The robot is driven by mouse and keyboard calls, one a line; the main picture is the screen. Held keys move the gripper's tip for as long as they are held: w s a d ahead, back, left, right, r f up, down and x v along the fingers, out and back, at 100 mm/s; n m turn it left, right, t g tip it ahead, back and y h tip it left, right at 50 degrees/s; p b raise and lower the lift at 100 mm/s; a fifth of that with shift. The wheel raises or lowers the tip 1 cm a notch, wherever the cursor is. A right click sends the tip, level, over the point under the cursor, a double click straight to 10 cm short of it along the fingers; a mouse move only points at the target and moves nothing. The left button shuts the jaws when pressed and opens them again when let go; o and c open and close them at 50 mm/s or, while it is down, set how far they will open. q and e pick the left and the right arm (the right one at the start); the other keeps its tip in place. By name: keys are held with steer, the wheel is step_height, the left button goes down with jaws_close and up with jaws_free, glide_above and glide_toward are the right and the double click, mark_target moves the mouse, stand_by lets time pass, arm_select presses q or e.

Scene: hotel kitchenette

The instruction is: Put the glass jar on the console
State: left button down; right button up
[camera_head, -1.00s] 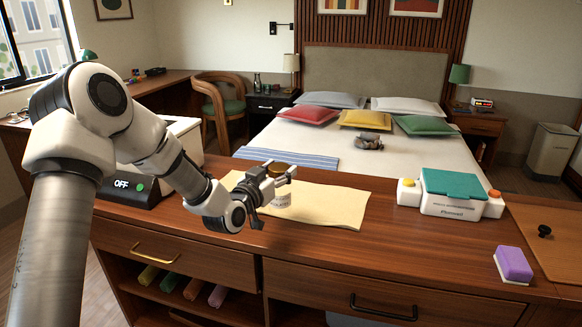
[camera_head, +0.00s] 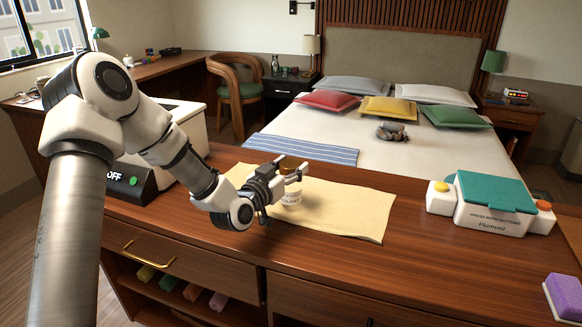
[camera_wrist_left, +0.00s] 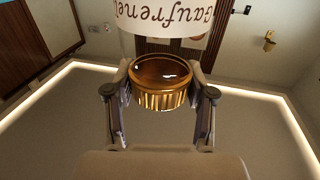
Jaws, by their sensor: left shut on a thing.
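The glass jar (camera_head: 291,198) is upright, with a gold lid and a white label, at the beige cloth on the wooden console (camera_head: 420,262). I cannot tell whether its base touches the cloth. My left gripper (camera_head: 291,173) is shut on the jar at its lid, reaching in from the left. In the left wrist view the gold lid (camera_wrist_left: 160,88) sits between the two fingers (camera_wrist_left: 160,100), with the jar's lettered label (camera_wrist_left: 168,14) upside down at the top edge. My right gripper is not in view.
The beige cloth (camera_head: 345,220) lies flat on the console. A white and teal box with buttons (camera_head: 492,200) stands to the right, and a purple sponge (camera_head: 565,297) lies at the right edge. A black OFF box (camera_head: 128,185) is behind my left arm. Bare wood lies between cloth and teal box.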

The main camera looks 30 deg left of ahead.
arm_select(q)
steer(key=shift+d+f, duration=0.1)
steer(key=shift+f, duration=0.3)
steer(key=c, duration=0.8)
jaws_free()
steer(key=o, duration=0.4)
steer(key=shift+f, duration=0.1)
steer(key=shift+w, duration=0.1)
steer(key=shift+r+p, duration=0.4)
steer(key=shift+r, duration=0.3)
steer(key=s+p, duration=0.2)
steer(key=s, duration=1)
steer(key=shift+f, duration=0.1)
